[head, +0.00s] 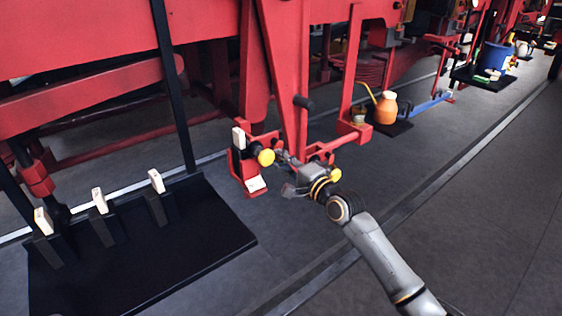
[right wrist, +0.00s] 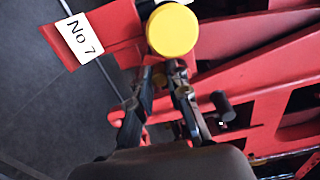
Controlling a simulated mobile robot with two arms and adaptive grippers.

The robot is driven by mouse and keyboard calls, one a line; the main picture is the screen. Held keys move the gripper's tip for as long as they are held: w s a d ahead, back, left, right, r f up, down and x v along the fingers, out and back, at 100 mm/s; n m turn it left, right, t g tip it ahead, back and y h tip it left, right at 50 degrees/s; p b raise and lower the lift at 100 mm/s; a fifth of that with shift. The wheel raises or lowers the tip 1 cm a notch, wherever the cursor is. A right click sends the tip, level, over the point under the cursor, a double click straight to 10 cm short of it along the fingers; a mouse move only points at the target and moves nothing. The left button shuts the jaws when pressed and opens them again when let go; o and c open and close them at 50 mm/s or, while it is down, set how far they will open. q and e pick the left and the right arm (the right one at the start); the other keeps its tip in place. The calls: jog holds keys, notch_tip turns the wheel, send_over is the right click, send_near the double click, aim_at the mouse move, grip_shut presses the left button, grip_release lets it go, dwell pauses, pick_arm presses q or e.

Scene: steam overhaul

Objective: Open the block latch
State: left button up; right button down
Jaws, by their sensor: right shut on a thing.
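A red bracket (head: 243,172) stands out from the red frame near the middle of the head view. It carries a white label (head: 256,184), which reads "No 7" in the right wrist view (right wrist: 80,38). A round yellow knob (head: 266,157) sits beside the bracket; it is large at the top of the right wrist view (right wrist: 172,30). My right gripper (head: 282,160) reaches the knob from the right, its fingers (right wrist: 167,78) close together just behind the knob's head. It is shut on the knob's stem, mostly hidden by the fingers. My left gripper is out of view.
A black stand (head: 200,235) with several white-tagged blocks is at the lower left, beside a black post (head: 176,90). An orange can (head: 386,108) stands behind. The floor at right is clear.

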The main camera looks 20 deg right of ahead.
jog(key=shift+d+f, duration=0.15)
jog(key=shift+f, duration=0.05)
jog(key=shift+w+d+f+b, duration=0.2)
jog(key=shift+d+b, duration=0.35)
jog(key=shift+b, duration=0.05)
jog(key=shift+w+d, duration=0.1)
jog(key=shift+d, duration=0.1)
jog(key=c, duration=1.4)
grip_release()
jog(key=shift+c, duration=0.2)
jog(key=shift+w+d, duration=0.1)
jog(key=shift+d, duration=0.1)
